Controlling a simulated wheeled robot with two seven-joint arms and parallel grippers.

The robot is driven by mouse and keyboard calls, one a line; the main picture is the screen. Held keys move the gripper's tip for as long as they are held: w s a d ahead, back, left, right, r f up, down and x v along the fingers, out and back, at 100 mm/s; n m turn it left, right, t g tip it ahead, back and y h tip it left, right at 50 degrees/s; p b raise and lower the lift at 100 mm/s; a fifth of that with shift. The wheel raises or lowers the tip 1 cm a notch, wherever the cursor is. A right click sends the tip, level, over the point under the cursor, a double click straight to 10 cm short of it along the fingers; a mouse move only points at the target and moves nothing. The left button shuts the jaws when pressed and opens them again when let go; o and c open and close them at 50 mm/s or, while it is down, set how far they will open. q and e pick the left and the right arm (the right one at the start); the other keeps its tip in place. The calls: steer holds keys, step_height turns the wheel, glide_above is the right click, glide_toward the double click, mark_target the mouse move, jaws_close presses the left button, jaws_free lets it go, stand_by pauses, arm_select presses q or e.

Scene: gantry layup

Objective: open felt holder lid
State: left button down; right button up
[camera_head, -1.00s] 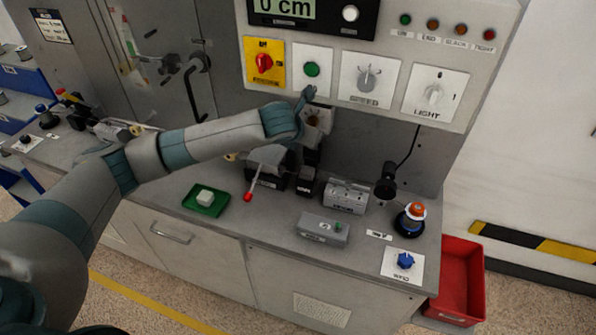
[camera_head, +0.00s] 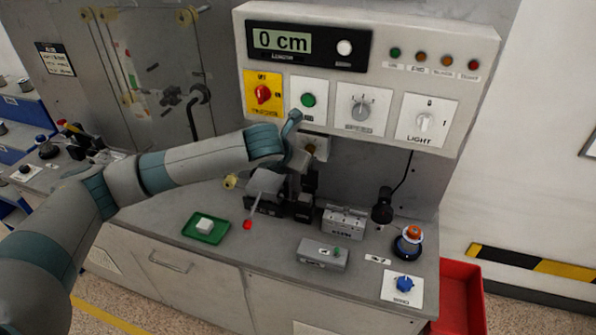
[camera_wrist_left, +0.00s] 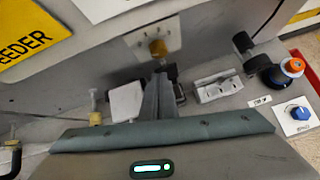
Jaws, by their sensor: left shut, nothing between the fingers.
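No label on the bench reads clearly as the felt holder. A small grey box with a bracket-like top and front label (camera_head: 344,221) stands right of the dark clamp device; it also shows in the left wrist view (camera_wrist_left: 217,88), and its lid looks down. A flatter grey box with a green dot (camera_head: 322,254) lies in front of it. My left gripper (camera_wrist_left: 160,78) is shut and empty, below the brass knob (camera_wrist_left: 157,48) and left of the small grey box, apart from it. In the head view my wrist partly hides the gripper. My right gripper is not in view.
A pale block with a red-ball lever (camera_head: 248,224) stands by my left wrist. A green tray (camera_head: 190,231) holds a white block. A black lamp (camera_head: 382,207), an orange-topped button (camera_head: 414,234) and a blue knob (camera_head: 404,283) stand right. The control panel (camera_head: 446,65) overhangs the back.

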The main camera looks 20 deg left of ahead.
arm_select(q)
steer(key=shift+s+a+r+b, duration=0.1)
steer(key=shift+s+r+b, duration=0.15)
steer(key=shift+r, duration=0.65)
steer(key=shift+s+a+r+b, duration=0.1)
steer(key=shift+s+r+b, duration=0.15)
steer(key=shift+r, duration=0.7)
steer(key=shift+s+r+b, duration=0.15)
steer(key=shift+r+b, duration=0.15)
steer(key=shift+r, duration=0.6)
